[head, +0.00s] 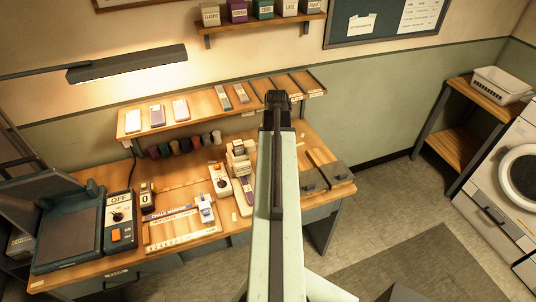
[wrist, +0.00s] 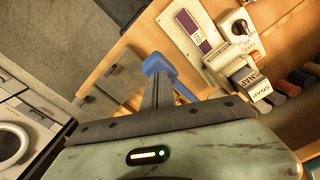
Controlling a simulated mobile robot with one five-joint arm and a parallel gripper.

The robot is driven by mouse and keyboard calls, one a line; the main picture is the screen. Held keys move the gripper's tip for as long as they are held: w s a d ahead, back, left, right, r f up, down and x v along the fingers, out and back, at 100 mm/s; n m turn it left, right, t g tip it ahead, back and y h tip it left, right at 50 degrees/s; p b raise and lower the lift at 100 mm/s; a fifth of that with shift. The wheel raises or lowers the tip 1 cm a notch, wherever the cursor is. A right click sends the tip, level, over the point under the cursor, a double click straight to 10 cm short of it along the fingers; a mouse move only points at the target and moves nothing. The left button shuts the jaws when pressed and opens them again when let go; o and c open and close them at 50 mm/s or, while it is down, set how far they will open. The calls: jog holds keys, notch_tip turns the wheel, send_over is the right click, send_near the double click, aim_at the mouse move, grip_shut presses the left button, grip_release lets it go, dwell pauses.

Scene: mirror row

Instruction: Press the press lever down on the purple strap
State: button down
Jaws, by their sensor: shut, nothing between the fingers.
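The purple strap (wrist: 193,31) lies on a pale holder in the upper middle of the wrist view. It also shows on the bench just left of my arm in the head view (head: 246,190). A blue handle (wrist: 159,63), which looks like the press lever, rises behind my fingers in the wrist view; its lower part is partly covered by them, and my arm hides it in the head view. My gripper (wrist: 157,80) is shut and empty, with its tips at or very near the blue handle. I cannot tell whether they touch. It appears above the bench in the head view (head: 277,98).
White SNAP boxes (wrist: 244,75) and a knob unit (wrist: 238,27) stand close to the strap. A shelf (head: 205,110) runs behind the bench. Open floor (head: 385,200) lies to the right.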

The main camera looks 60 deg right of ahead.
jog(key=shift+f, duration=0.1)
jog(key=shift+f+b, duration=5)
jog(key=shift+b, duration=0.15)
notch_tip(320, 180, up, 15)
jog(key=p, duration=1.5)
jog(key=shift+r, duration=0.1)
